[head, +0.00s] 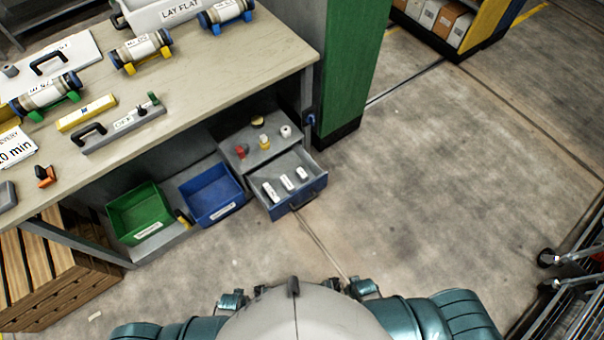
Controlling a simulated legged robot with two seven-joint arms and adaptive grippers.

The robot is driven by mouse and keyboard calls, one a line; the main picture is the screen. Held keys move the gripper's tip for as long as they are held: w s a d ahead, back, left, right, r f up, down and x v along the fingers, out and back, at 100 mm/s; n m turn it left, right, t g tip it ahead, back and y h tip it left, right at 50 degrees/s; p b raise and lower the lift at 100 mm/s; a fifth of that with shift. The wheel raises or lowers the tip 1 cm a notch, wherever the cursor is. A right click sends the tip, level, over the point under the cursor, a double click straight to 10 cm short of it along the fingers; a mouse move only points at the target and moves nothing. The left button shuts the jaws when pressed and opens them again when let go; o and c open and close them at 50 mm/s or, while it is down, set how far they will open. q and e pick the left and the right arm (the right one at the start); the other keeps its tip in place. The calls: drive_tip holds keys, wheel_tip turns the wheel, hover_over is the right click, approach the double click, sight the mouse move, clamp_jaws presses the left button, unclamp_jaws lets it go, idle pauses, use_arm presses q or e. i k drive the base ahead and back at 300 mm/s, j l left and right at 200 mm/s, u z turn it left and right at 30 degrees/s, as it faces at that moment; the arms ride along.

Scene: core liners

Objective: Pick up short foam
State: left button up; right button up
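Three small white pieces lie side by side in the open blue-fronted drawer under the bench: a left piece (270,192), a middle piece (287,182) and a right piece (302,173). They carry dark markings too small to read, so I cannot tell which, if any, is the short foam. A small pale piece (95,316) lies on the floor at the lower left; I cannot tell what it is. Teal parts of my own body show at the bottom edge, well short of the drawer. I cannot make out either gripper there.
The drawer (300,204) stands pulled out below the bench top (200,95), beside a blue bin (212,192) and a green bin (140,214). Small items sit on the drawer cabinet. A wooden crate (50,275) is at left, a metal cart (575,280) at right. Open floor (440,190) lies between.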

sight(300, 172)
drive_tip(key=i+l+u, duration=0.1)
drive_tip(key=i+l, duration=0.35)
drive_tip(key=l, duration=0.2)
drive_tip(key=i+l+u, duration=0.15)
drive_tip(key=l, duration=0.2)
drive_tip(key=i+l, duration=0.25)
drive_tip(key=l, duration=0.15)
drive_tip(key=u, duration=0.05)
